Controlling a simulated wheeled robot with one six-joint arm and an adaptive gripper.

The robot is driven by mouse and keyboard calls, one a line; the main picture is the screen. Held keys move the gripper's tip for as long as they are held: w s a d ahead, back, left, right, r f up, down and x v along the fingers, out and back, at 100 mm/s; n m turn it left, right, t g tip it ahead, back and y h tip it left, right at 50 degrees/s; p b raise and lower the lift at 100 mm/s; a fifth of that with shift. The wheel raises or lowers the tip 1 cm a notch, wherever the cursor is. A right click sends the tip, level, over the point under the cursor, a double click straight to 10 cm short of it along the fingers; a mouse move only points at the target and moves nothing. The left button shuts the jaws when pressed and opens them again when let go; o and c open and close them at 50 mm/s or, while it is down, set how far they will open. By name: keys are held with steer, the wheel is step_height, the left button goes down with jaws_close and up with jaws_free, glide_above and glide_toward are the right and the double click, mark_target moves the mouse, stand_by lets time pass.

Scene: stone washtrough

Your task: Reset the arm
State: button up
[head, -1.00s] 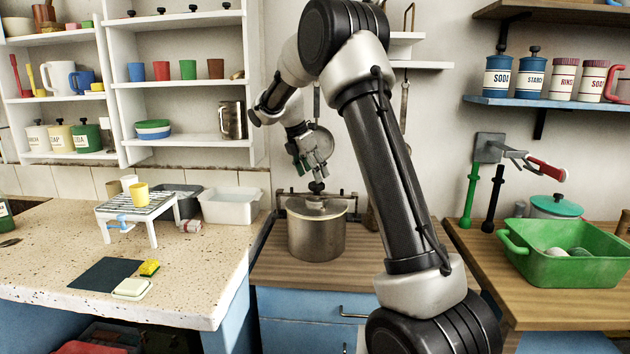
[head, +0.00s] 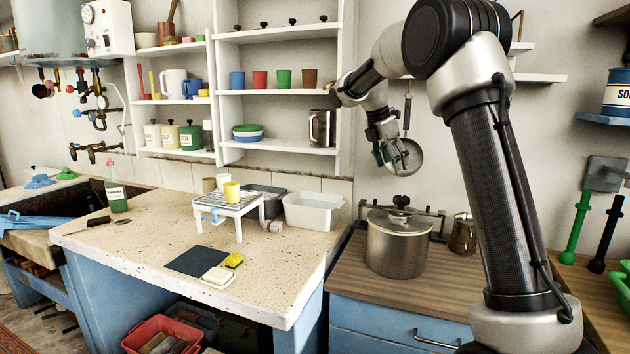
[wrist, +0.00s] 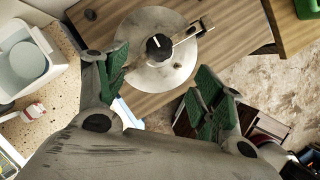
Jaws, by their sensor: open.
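My gripper (head: 384,152) is raised in front of the wall, above and a little left of the lidded metal pot (head: 397,247). In the wrist view my gripper (wrist: 160,80) has its green-padded fingers spread wide with nothing between them. The pot's lid (wrist: 158,62) with its dark knob shows below and beyond the fingers, apart from them. My arm is bent, with its upper part high on the right of the head view.
A stone counter (head: 140,240) on the left holds a small white rack (head: 236,208), a white basin (head: 313,211), a dark mat (head: 197,261) and a green bottle (head: 115,190). White shelves (head: 280,90) stand behind. A round metal utensil (head: 406,158) hangs close beside my gripper.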

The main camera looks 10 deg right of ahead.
steer(key=s+a+f+m+y, duration=0.2)
steer(key=s+f+m, duration=0.45)
steer(key=m, duration=0.35)
steer(key=s+a+r+m+t+y, duration=0.1)
steer(key=s+m, duration=0.4)
steer(key=s, duration=1.1)
steer(key=s+a+r+m+t+y, duration=0.1)
steer(key=s+m, duration=0.4)
steer(key=s, duration=1.2)
steer(key=shift+s+a+r+t, duration=0.25)
steer(key=shift+a+r+t, duration=0.15)
steer(key=shift+a+t, duration=0.3)
steer(key=shift+d, duration=0.1)
steer(key=shift+c, duration=0.2)
